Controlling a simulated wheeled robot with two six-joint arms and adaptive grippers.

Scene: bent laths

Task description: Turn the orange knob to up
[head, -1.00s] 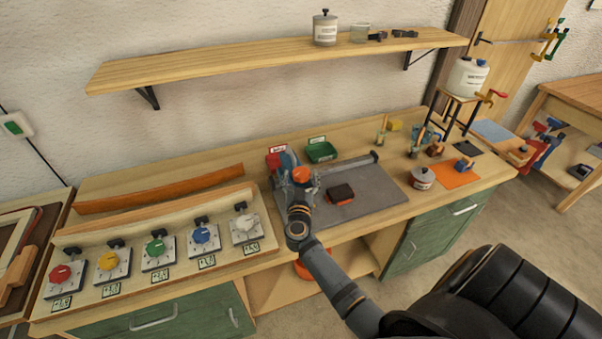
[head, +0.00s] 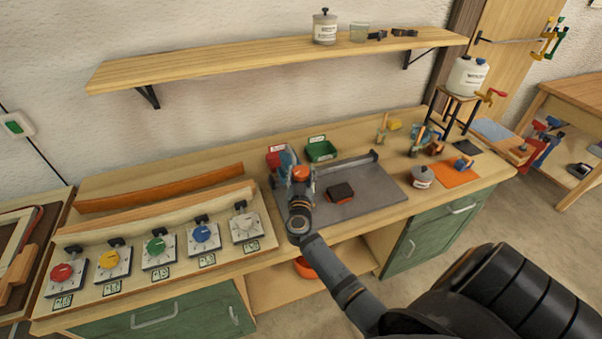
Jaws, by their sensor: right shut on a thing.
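An orange round knob (head: 300,171) shows at the left end of the grey plate (head: 372,191) on the bench. My right gripper (head: 301,180) is at this knob, seen from behind and above, and is shut on it. The gripper and wrist hide much of the knob, so I cannot tell which way it points. My left gripper is not in view.
A panel (head: 185,270) with red, yellow, green, blue and white knobs is to the left. A dark block (head: 340,192) lies on the plate. Green (head: 320,151) and red (head: 277,158) bins stand behind. A shelf (head: 260,58) hangs above.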

